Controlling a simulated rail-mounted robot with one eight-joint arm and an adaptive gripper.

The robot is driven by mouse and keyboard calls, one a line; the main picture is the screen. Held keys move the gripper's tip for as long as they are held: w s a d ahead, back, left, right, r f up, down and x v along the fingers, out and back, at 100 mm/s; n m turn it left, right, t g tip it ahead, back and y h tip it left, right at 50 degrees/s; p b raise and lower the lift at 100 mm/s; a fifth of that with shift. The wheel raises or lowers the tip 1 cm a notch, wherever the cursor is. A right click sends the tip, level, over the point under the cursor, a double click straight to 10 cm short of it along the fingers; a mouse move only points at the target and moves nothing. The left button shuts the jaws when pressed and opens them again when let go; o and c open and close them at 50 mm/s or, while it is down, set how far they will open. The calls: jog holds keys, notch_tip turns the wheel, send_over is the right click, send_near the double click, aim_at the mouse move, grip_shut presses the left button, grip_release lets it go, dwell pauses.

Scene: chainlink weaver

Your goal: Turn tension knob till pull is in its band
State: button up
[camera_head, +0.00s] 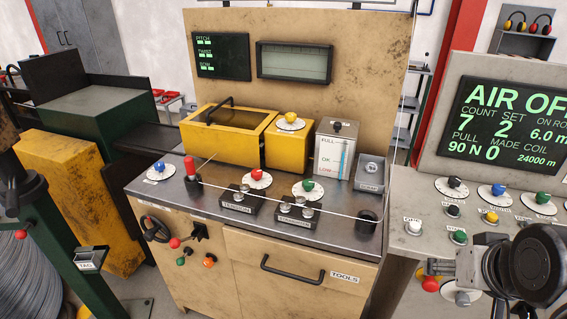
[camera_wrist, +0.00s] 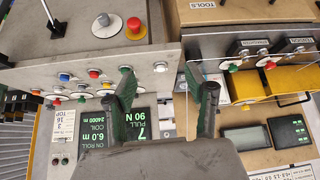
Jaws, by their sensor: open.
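A black block labelled TENSION (camera_head: 237,208) sits on the front of the bench. Behind it is a red knob (camera_head: 258,175) on a white dial; a green knob (camera_head: 307,185) on a similar dial is to its right. I cannot tell for certain which is the tension knob. The display (camera_head: 510,118) reads PULL 90 N; it also shows upside down in the wrist view (camera_wrist: 118,118). No pull band is readable. My gripper (camera_wrist: 165,95) is open and empty in the wrist view, its fingers over the control panel area. In the head view my wrist is at the lower right, away from the bench knobs.
The control panel (camera_head: 425,232) at right carries several knobs and buttons. A wire crosses the bench at a slant. A yellow box with a yellow knob (camera_head: 291,117) and a level gauge (camera_head: 336,150) stand behind. A red-topped post (camera_head: 190,167) rises at the bench's left.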

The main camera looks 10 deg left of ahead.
jog(key=w+a+r+n+g, duration=0.1)
jog(key=w+a+r+n, duration=0.1)
jog(key=w+a+r, duration=0.45)
jog(key=w+a+r+n+g+y, duration=0.1)
jog(key=w+a+r+n, duration=0.15)
jog(key=w, duration=0.65)
jog(key=w+a+r+n+g, duration=0.1)
jog(key=w+a+r, duration=0.35)
jog(key=w, duration=0.35)
jog(key=n+g+h+p, duration=0.1)
jog(key=n+g, duration=0.3)
jog(key=n, duration=0.6)
send_over(257, 171)
notch_tip(257, 171, down, 17)
jog(key=shift+m, duration=0.25)
notch_tip(257, 171, down, 14)
jog(key=shift+s+r, duration=0.15)
jog(key=shift+r, duration=0.1)
jog(key=shift+c, duration=0.4)
